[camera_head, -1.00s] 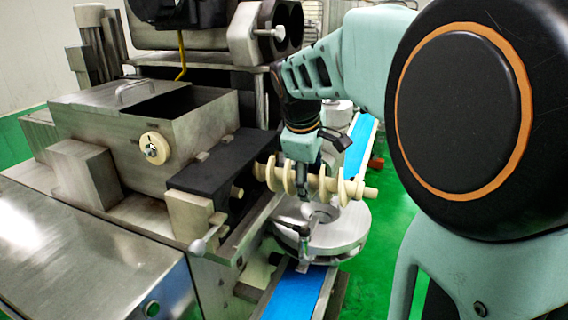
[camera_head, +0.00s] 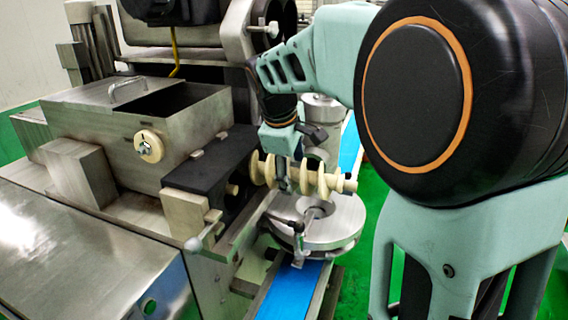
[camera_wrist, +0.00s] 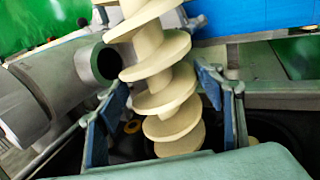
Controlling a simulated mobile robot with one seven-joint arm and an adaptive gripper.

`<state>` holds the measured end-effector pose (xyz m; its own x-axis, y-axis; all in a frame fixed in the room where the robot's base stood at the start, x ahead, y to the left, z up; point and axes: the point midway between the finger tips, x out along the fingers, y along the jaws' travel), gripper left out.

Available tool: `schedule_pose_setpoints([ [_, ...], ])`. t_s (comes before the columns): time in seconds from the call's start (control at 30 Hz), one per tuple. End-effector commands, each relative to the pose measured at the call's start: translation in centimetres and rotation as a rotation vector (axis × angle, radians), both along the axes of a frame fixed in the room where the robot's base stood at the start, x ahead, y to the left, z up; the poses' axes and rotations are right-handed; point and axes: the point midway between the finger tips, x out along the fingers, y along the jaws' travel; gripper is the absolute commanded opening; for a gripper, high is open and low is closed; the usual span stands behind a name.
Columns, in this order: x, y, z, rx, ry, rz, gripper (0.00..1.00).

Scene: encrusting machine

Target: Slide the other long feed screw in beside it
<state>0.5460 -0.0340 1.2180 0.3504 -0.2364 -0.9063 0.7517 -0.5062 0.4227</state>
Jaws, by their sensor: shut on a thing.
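A long cream feed screw (camera_head: 318,182) with wide spiral flights lies roughly level, crosswise in my gripper (camera_head: 283,180). Its left end is close to the open side of the dark machine block (camera_head: 215,165); I cannot tell whether it touches.
A round metal turntable (camera_head: 335,225) stands just below the screw, over a blue belt (camera_head: 290,292). A steel hopper (camera_head: 180,115) with a cream round knob (camera_head: 149,146) stands to the left.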

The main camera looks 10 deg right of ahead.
Motion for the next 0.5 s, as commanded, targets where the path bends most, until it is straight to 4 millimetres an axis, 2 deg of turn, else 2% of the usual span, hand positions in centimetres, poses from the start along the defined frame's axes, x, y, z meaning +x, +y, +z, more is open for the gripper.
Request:
schedule_pose_setpoints([
  [0.5, 2.0, 3.0, 0.2, 0.001, -0.002, 0.002, 0.20],
])
